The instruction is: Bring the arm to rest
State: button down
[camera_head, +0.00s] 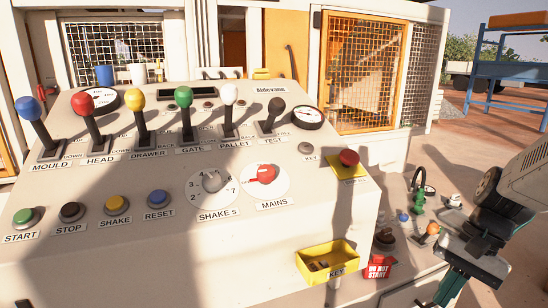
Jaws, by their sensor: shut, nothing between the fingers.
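My arm comes in at the right edge, with a pale link and dark wrist joints. My gripper (450,292) points down and to the left at the bottom right, with teal parts at its end. It is shut and empty. Its tips run close to the bottom edge of the picture, so they are hard to make out. It is to the right of the control desk (120,265) and apart from the desk's levers and buttons.
The desk carries several coloured levers, buttons and two dials. A yellow key tray (328,262) and a red sign (379,268) are left of my gripper. A lower panel with an orange-knobbed lever (432,229) lies close by. Open ground (525,255) shows at right.

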jog(key=s+a+r+n+t+h, duration=0.3)
jog(key=s+a+r+n+h, duration=0.1)
jog(key=s+r+n, duration=0.3)
jog(key=s+a+r, duration=0.1)
jog(key=s+r, duration=0.1)
jog(key=s, duration=0.2)
jog(key=shift+s+a+r+h, duration=0.2)
jog(key=shift+s+a+h, duration=0.05)
jog(key=shift+a+h, duration=0.1)
dwell(0.3)
